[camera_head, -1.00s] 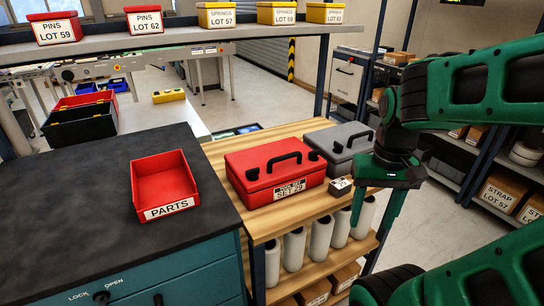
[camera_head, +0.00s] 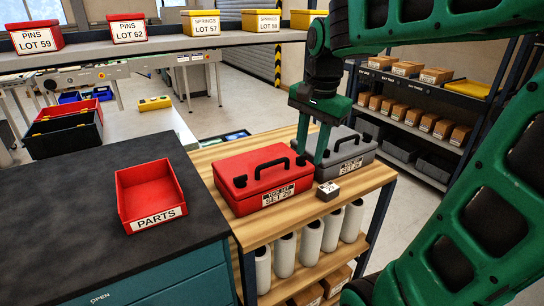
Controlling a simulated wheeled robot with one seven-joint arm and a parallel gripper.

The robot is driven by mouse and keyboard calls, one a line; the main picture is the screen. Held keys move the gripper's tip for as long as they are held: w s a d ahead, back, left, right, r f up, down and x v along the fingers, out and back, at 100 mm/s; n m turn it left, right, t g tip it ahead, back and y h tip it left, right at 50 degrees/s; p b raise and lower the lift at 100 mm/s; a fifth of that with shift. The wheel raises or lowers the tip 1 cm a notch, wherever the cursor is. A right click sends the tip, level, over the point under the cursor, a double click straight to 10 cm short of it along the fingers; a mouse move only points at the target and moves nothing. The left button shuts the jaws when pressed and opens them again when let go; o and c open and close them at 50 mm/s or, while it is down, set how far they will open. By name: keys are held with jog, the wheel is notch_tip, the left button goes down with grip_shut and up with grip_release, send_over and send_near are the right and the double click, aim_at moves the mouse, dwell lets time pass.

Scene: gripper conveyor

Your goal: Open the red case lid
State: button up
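The red case (camera_head: 234,192) sits on the wooden bench with its lid shut, a black handle (camera_head: 272,163) on top and a white "SET 29" label on its front. My green gripper (camera_head: 313,145) points down by the right end of the red case, between it and the grey case. Its two fingers stand apart with nothing seen between them. I cannot tell whether a finger touches either case. The gripper hides part of the grey case's left side.
A red PARTS bin (camera_head: 150,187) sits on the dark worktop to the left. A shelf (camera_head: 160,47) with bins runs across the back.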

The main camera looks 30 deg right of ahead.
aim_at(274, 161)
jog(key=w+a+r+m, duration=0.4)
jog(key=w, duration=0.4)
jog(key=shift+t, duration=0.3)
jog(key=f, duration=0.3)
jog(key=w+f, duration=0.1)
jog(key=f, duration=0.3)
jog(key=w+f, duration=0.1)
jog(key=f, duration=0.2)
jog(key=shift+w+f, duration=0.1)
jog(key=shift+f, duration=0.1)
grip_shut()
